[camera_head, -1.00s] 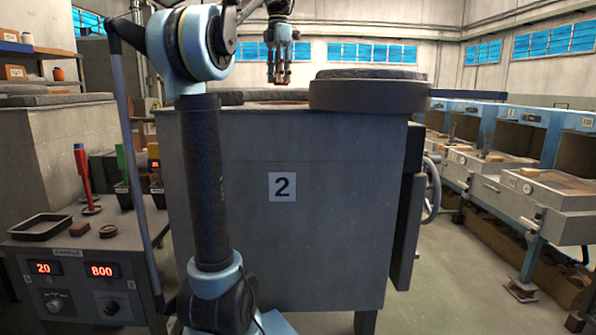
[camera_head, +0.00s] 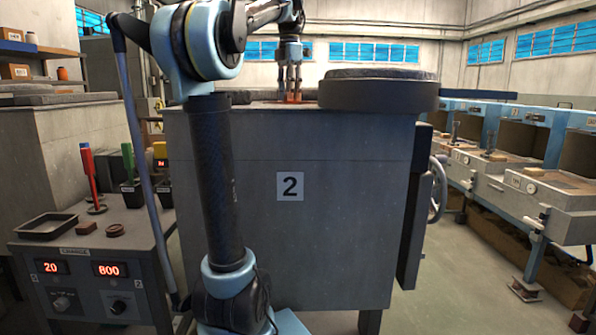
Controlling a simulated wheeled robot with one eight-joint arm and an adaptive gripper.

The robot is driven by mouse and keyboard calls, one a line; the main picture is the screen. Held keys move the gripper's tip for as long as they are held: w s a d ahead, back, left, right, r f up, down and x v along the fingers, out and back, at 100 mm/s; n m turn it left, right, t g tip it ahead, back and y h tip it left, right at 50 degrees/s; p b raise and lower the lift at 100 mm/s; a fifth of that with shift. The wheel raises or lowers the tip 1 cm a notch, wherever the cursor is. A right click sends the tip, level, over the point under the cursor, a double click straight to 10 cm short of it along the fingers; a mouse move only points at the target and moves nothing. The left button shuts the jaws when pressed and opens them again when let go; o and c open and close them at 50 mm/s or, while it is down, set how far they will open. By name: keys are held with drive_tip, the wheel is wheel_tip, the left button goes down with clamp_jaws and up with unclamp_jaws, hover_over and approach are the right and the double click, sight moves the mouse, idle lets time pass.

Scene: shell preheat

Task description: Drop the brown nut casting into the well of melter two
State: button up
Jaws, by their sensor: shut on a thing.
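Melter two (camera_head: 330,230) is the large grey box with a "2" plate, in the middle of the head view. Its round dark lid (camera_head: 378,95) sits at the right of its top. My gripper (camera_head: 291,96) points down just over the melter's top, left of the lid. It is shut on a small orange-brown piece, which I take to be the brown nut casting (camera_head: 292,98). The fingers hide part of it. The opening of the well is hidden by the low viewing angle, so I cannot tell whether the piece is inside its rim.
A charge table (camera_head: 80,250) at left holds a black tray (camera_head: 47,226), two small brown pieces (camera_head: 115,230) and red and green upright handles (camera_head: 89,165). A row of blue-and-grey furnaces (camera_head: 540,195) runs along the right. Floor between is clear.

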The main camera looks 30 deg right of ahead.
drive_tip(key=o, duration=1.2)
wheel_tip(320, 180, up, 12)
drive_tip(key=shift+w+f, duration=0.15)
idle(0.5)
